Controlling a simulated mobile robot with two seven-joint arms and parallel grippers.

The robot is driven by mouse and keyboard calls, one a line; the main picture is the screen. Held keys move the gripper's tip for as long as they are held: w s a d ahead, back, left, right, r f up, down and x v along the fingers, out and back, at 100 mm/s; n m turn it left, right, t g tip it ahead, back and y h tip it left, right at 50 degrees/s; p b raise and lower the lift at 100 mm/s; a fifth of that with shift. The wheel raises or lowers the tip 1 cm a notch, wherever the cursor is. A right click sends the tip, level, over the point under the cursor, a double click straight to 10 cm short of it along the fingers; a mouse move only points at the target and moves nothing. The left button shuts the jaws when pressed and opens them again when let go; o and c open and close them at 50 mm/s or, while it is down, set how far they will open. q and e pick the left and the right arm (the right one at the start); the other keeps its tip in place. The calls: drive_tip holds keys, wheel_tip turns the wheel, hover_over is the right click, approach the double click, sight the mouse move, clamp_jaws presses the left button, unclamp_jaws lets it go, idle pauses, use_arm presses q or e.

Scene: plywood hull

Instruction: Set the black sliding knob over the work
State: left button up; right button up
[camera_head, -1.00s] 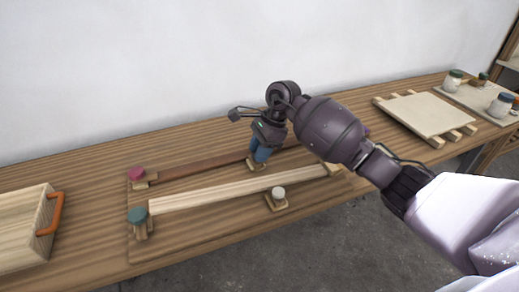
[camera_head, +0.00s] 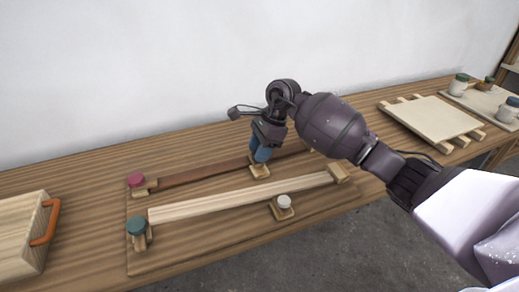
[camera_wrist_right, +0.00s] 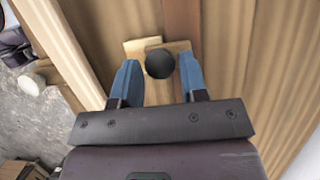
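A round black knob (camera_wrist_right: 160,63) sits on a pale wooden block in the right wrist view. In the head view the same block (camera_head: 260,172) shows on the dark brown strip (camera_head: 205,171), with the knob hidden by my fingers. My right gripper (camera_head: 261,153) points down over it with its blue fingers. In the right wrist view the gripper (camera_wrist_right: 159,76) is open, one finger on each side of the knob, with narrow gaps visible. A pale wooden bar (camera_head: 240,197) lies in front of the strip. My left gripper is not in view.
A red knob (camera_head: 136,180) and a green knob (camera_head: 136,225) stand at the left ends, and a white knob (camera_head: 284,202) in front of the pale bar. A wooden box with an orange handle (camera_head: 46,222) is far left. A slatted board (camera_head: 430,117) and jars (camera_head: 459,84) stand right.

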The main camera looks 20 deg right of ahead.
drive_tip(key=shift+o, duration=1.4)
drive_tip(key=shift+r, duration=0.1)
drive_tip(key=v, duration=1)
drive_tip(key=shift+r+p, duration=0.3)
drive_tip(key=shift+p, duration=0.05)
drive_tip(key=shift+d, duration=0.15)
